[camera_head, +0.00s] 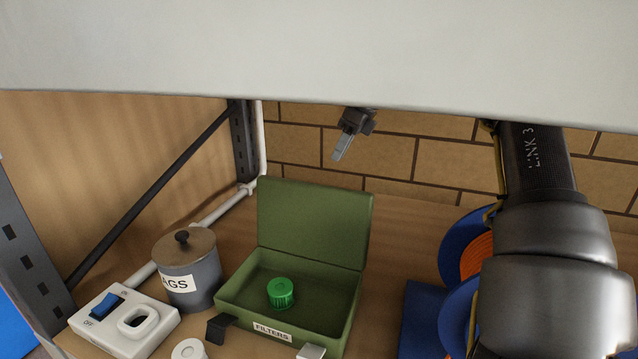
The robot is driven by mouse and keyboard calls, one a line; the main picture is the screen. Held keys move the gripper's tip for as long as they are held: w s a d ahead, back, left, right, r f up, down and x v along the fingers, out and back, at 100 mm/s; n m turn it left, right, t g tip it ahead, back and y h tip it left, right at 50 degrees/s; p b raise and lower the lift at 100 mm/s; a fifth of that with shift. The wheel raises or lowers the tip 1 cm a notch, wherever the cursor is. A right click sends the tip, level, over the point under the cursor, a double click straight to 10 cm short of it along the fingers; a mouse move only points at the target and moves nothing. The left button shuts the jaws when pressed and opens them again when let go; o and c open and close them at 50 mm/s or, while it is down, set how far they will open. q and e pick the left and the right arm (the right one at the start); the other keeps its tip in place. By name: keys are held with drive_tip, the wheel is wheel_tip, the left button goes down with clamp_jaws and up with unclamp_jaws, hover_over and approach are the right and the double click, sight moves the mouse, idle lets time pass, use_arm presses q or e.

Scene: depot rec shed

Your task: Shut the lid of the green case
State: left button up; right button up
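The green case (231,300) stands on the wooden shelf, its front labelled FILTERS. Its lid (315,222) stands up at the back, wide open. A bright green ribbed cap (281,293) lies inside the case. My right gripper (340,150) is above and behind the lid's top edge, apart from it, pointing down and left. Its fingers look like one narrow grey strip, so the gap between them cannot be judged. The arm above it is hidden by the pale panel. My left gripper is not in view.
A pale panel (320,55) hangs across the top. A grey lidded canister (192,287) and a white switch box (128,325) stand left of the case. A blue and orange reel (452,245) stands right, partly behind my arm. Dark and light pieces sit at the case's front.

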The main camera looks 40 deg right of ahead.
sight(323, 185)
drive_tip(key=p+x, duration=0.2)
drive_tip(key=x, duration=0.8)
drive_tip(key=shift+w+a+f, duration=0.15)
drive_tip(key=shift+f, duration=0.05)
clamp_jaws()
